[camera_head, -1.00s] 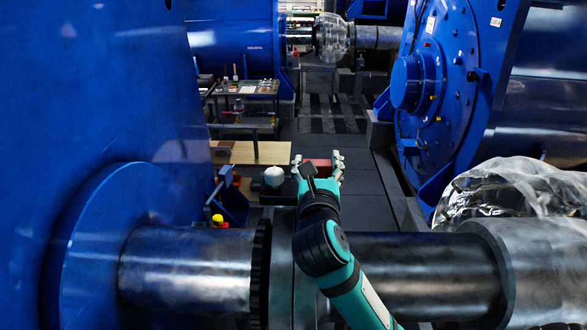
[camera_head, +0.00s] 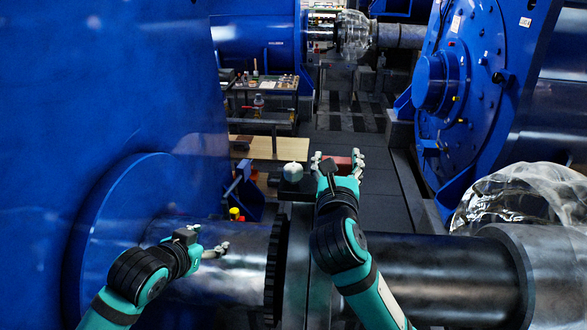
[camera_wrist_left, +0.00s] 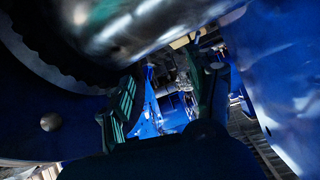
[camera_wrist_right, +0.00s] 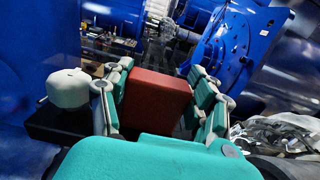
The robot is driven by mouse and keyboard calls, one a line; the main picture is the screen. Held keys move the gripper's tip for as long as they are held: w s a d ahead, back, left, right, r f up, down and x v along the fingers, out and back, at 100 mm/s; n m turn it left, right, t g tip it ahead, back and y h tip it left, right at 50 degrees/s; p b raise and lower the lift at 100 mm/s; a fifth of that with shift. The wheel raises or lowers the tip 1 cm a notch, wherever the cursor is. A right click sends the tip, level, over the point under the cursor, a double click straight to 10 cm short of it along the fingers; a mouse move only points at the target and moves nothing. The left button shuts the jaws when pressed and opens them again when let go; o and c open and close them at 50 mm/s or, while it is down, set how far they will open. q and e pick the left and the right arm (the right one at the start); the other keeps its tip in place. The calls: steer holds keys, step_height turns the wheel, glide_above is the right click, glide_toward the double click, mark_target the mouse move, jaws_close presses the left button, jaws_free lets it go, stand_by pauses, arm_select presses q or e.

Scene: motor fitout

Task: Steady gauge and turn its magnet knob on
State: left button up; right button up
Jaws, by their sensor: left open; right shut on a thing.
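A red block (camera_head: 343,163), which looks like part of the gauge, sits between the fingers of my right gripper (camera_head: 337,160). In the right wrist view the red block (camera_wrist_right: 156,100) is held between both fingers. A rounded white piece (camera_wrist_right: 68,88) stands just left of it on a dark plate; it also shows in the head view (camera_head: 293,172). I cannot make out a magnet knob. My left gripper (camera_head: 212,241) is open and empty, over the metal shaft at the lower left. The left wrist view shows its spread fingers with nothing between them.
A thick shaft (camera_head: 440,272) with a toothed collar (camera_head: 276,262) crosses the front. A big blue housing (camera_head: 110,90) fills the left. Another blue machine (camera_head: 480,80) stands at the right, near plastic-wrapped metal (camera_head: 520,195). A tool cart (camera_head: 265,85) is behind.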

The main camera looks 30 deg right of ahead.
arm_select(q)
steer(key=s+d+r+h, duration=0.25)
steer(key=d+r, duration=0.45)
steer(key=r, duration=0.4)
steer(key=m+h, duration=0.1)
glide_toward(290, 171)
steer(key=shift+g+h, duration=0.25)
steer(key=shift+g, duration=0.05)
steer(key=x, duration=1.2)
steer(key=shift+w+a, duration=0.2)
steer(key=c, duration=1.2)
